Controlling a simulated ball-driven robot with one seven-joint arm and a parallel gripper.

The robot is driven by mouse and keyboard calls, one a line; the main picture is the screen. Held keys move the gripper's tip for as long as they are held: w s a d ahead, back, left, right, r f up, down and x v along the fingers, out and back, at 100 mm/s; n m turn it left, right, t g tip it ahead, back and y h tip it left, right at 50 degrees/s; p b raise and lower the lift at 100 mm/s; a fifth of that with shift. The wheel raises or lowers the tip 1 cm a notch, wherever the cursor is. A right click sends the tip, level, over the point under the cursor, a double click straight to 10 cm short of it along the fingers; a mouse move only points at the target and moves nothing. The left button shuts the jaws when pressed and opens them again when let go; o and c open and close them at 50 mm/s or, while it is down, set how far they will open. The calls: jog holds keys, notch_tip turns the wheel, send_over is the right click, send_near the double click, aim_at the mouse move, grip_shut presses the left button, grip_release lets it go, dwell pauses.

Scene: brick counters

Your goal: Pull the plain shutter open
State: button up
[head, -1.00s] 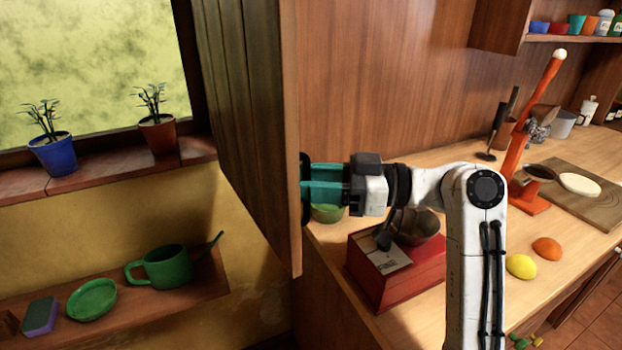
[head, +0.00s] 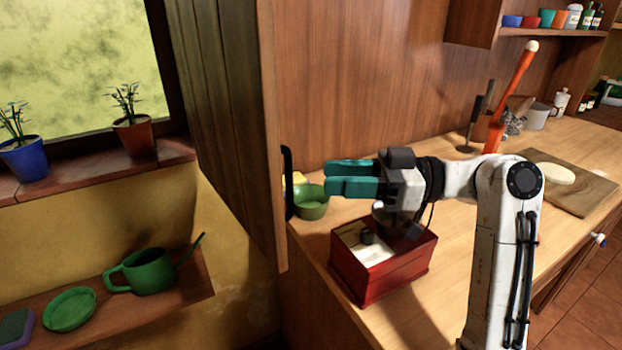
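The plain wooden shutter (head: 222,115) stands swung out from the window at the left, its plank face towards the window and its edge towards me. Its dark upright handle (head: 288,183) is on the right side near the free edge. My gripper (head: 328,178), with two teal fingers, is to the right of the handle and points at it. A clear gap lies between fingertips and handle. The fingers show apart, one above the other in the picture, with nothing between them.
A red box-shaped grinder (head: 385,272) and a green bowl (head: 311,205) stand on the counter below my gripper. Potted plants (head: 134,137) line the sill. A green watering can (head: 150,270) sits on the low shelf. A cutting board (head: 585,195) lies at right.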

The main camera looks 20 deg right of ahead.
jog(key=v, duration=0.3)
jog(key=shift+d, duration=0.25)
jog(key=shift+s, duration=0.1)
